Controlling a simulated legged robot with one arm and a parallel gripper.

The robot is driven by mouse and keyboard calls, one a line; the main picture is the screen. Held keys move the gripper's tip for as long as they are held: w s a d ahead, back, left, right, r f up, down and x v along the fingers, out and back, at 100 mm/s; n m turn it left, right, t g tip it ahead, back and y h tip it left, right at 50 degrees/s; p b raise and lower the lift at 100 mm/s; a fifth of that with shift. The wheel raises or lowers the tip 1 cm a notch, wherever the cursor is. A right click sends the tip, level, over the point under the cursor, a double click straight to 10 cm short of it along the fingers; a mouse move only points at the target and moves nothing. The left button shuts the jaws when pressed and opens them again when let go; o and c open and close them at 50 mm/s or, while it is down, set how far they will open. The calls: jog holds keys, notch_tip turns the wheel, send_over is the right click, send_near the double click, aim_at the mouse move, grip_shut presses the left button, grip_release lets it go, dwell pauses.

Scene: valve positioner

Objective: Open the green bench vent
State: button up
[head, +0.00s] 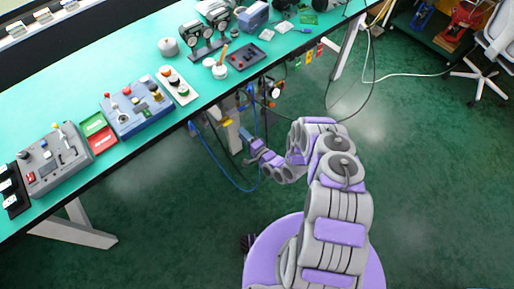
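My arm reaches up from the bottom of the view and bends left. My gripper (246,137) is beside the bench's front edge, near a pale post and small fittings (238,108) beneath the bench. It is small in the picture, so I cannot tell whether its fingers are open or shut. I cannot clearly pick out a green vent. A green and red panel (93,124) lies on the bench top at the left, apart from my gripper. The fittings under the bench edge are partly hidden and too small to identify.
The green-topped bench (112,58) runs diagonally, carrying grey control boxes (55,160) and instruments. A blue cable (222,172) hangs near my gripper; dark cables loop to its right. A chair (497,50) stands at the far right. The floor (430,180) at right is clear.

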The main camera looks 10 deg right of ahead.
jog(key=v, duration=1)
jog(key=shift+w+d, duration=0.1)
